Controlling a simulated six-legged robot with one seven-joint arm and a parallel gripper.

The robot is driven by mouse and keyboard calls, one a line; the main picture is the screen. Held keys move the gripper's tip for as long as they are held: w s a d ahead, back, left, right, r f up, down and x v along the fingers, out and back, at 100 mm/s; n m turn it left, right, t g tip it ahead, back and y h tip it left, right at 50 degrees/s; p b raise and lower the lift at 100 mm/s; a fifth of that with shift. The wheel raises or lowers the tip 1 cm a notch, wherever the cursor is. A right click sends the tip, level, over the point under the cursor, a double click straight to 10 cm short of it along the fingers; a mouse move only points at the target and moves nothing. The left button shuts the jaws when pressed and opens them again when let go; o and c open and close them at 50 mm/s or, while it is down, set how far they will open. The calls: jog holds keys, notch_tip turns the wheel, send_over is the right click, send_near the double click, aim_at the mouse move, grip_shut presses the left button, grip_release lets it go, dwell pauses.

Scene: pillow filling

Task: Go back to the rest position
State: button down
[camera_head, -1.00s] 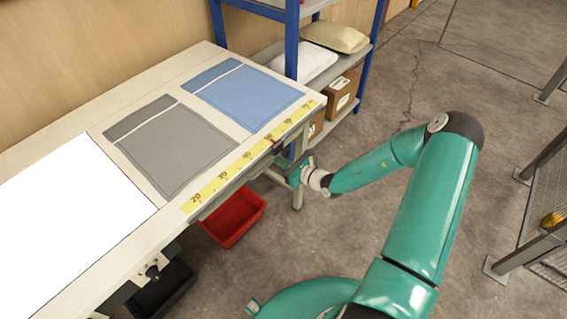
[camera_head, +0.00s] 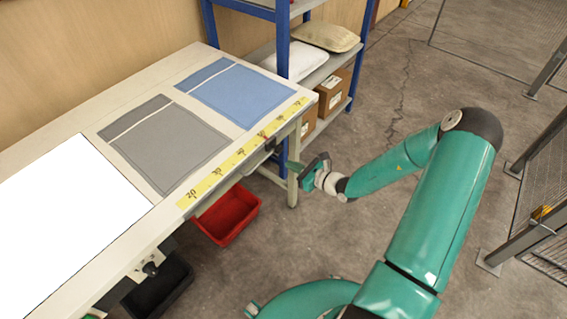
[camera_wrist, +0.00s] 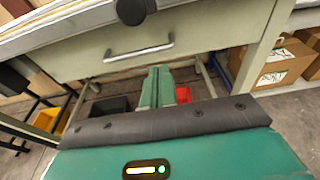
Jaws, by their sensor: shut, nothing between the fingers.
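My gripper (camera_head: 298,170) is at the right end of the table in the head view, just off its front edge and below the level of the top. In the wrist view its green fingers (camera_wrist: 157,86) lie together with nothing between them. Beyond them is the table's front with a drawer and its metal handle (camera_wrist: 139,49); the fingers appear apart from it. On the table lie a grey pillow cover (camera_head: 168,147) and a blue pillow cover (camera_head: 238,94), both flat.
A yellow measuring tape (camera_head: 215,176) runs along the table edge. A red bin (camera_head: 228,216) and a black bin (camera_head: 160,290) sit below. A blue-framed shelf (camera_head: 283,50) holds pillows and cardboard boxes (camera_head: 330,93). Fencing (camera_head: 540,220) stands at right; floor between is clear.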

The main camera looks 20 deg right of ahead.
jog(key=v, duration=0.6)
jog(key=s+a+r+n+g, duration=0.5)
jog(key=r+n, duration=0.3)
jog(key=n, duration=0.1)
jog(key=s+a+r+n+g, duration=0.5)
jog(key=a+r+n, duration=0.1)
jog(key=r+n, duration=0.2)
jog(key=s+d+r+n+t+h, duration=0.1)
jog(key=s+r+n+h, duration=0.3)
jog(key=r, duration=0.4)
jog(key=s+d+r+n+t+h, duration=0.1)
jog(key=s+r+n+t+h, duration=0.1)
jog(key=s+r+n+h, duration=0.3)
jog(key=s+r+n, duration=0.2)
jog(key=s+r, duration=0.2)
jog(key=shift+d+n, duration=0.25)
jog(key=shift+n, duration=0.05)
